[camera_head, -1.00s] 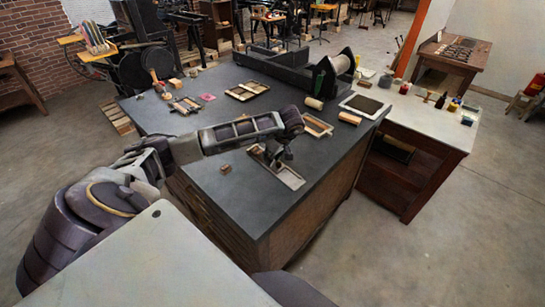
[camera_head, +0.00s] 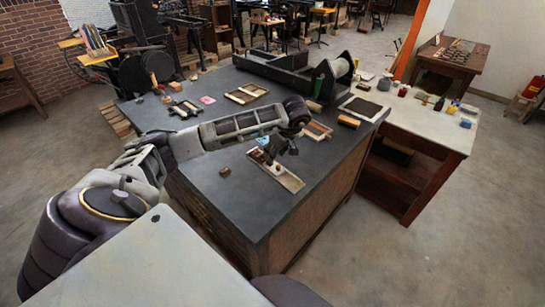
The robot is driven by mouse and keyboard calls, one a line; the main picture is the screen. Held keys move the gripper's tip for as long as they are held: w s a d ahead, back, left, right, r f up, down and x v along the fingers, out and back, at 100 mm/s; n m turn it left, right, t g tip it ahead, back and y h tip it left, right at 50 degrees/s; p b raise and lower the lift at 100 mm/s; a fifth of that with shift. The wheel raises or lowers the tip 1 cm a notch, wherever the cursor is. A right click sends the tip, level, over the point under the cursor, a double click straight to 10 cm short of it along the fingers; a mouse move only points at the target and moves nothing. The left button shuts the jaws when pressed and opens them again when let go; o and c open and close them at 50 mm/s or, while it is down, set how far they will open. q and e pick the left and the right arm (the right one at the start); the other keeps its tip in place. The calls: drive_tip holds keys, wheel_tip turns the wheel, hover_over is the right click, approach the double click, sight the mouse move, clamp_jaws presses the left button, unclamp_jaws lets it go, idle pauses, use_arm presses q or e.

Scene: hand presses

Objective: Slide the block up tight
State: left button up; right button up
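A shallow pale tray (camera_head: 291,183) lies near the front right part of the dark table. My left gripper (camera_head: 272,160) points down over the tray's far half, low and close to it. The arm and gripper hide much of the tray's far end. A small light piece (camera_head: 278,169) shows in the tray just by the fingertips; I cannot tell if it is touched, or if it is the block. A small brown wooden block (camera_head: 225,172) sits on the bare tabletop left of the tray, apart from the gripper. The fingers are too small to tell open or shut. My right gripper is out of view.
The dark table (camera_head: 237,200) has free room at its front. A pale side table (camera_head: 425,118) with small bottles adjoins at right.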

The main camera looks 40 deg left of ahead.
sight(279, 167)
use_arm(q)
drive_tip(key=v, duration=0.6)
drive_tip(key=shift+d+r, duration=0.2)
drive_tip(key=shift+r, duration=0.1)
drive_tip(key=shift+s, duration=0.1)
idle(0.4)
